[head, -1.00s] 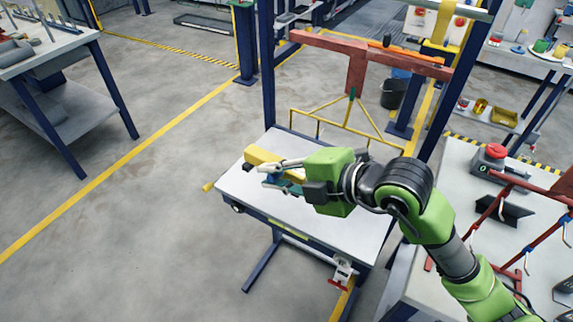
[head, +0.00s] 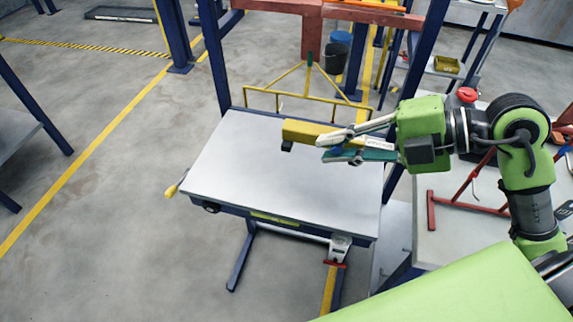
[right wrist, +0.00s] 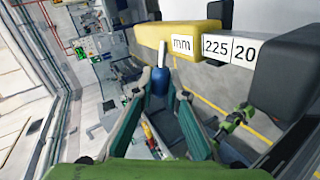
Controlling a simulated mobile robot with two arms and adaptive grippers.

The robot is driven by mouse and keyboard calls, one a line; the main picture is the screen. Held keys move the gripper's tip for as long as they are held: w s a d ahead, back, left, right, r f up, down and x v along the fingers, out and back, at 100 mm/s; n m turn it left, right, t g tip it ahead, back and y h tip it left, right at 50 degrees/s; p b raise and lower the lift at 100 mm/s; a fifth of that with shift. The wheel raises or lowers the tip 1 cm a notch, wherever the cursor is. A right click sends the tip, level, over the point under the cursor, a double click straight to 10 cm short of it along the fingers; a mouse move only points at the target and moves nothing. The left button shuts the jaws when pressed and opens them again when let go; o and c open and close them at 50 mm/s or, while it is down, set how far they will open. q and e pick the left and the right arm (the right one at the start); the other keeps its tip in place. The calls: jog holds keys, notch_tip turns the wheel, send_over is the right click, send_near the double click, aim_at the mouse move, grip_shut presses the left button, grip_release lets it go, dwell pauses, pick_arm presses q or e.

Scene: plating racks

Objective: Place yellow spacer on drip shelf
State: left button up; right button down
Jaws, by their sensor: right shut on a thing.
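The yellow spacer (head: 305,132) is a bar with dark end blocks and a white label. My right gripper (head: 333,148) is shut on it and holds it above the back right part of the drip shelf (head: 250,180), a flat grey top on a blue frame. A gap between spacer and shelf seems to show, but its height is hard to judge. In the right wrist view the spacer (right wrist: 180,37) lies across the top, beyond the fingers of my right gripper (right wrist: 165,92); its label reads "mm 225 20". My left gripper is not in view.
A yellow wire hanger (head: 308,98) hangs from a red beam (head: 290,8) behind the shelf. Blue posts (head: 213,60) flank it. A workbench (head: 450,230) with red racks stands at right. The shelf's left and front are bare.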

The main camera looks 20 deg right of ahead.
jog(key=shift+w+a, duration=0.2)
jog(key=w+a+f+p, duration=0.1)
jog(key=w+a+f, duration=0.1)
jog(key=w+f, duration=0.1)
jog(key=w+a+f+p, duration=0.1)
jog(key=w+a+f, duration=0.2)
jog(key=w+f, duration=0.1)
jog(key=w+a+f+p, duration=0.1)
jog(key=w+a+f, duration=0.2)
jog(key=f, duration=0.1)
jog(key=shift+w+a+f, duration=0.15)
jog(key=shift+a+f, duration=0.05)
jog(key=shift+f, duration=0.65)
jog(key=shift+f, duration=0.1)
jog(key=c, duration=2.3)
grip_release()
jog(key=shift+f, duration=0.1)
jog(key=shift+o, duration=1.4)
